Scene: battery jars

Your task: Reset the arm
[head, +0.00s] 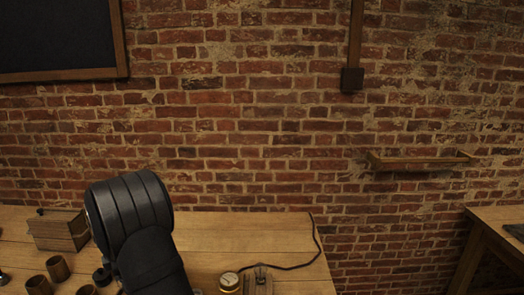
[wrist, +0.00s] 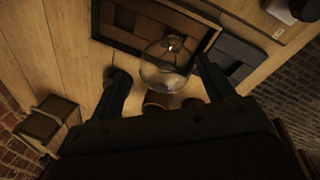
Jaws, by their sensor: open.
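My gripper (wrist: 162,70) shows in the wrist view as two dark fingers spread well apart, and it is open. A round clear glass jar (wrist: 165,74) appears between the fingertips, with a gap on the left side. I cannot tell how far beyond the fingertips it stands. Several small brown cups (wrist: 158,101) show below the jar, partly hidden by my gripper's body. In the head view my black arm rises over the table, and my gripper is not seen there. The cups (head: 58,267) also stand at the lower left in that view.
A wooden box (head: 60,229) stands at the table's left back. A brass gauge (head: 229,281) and dark cable (head: 300,262) lie right of my arm. A dark framed tray (wrist: 130,22) lies near the jar. The brick wall carries a narrow shelf (head: 420,164). The table's back middle is clear.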

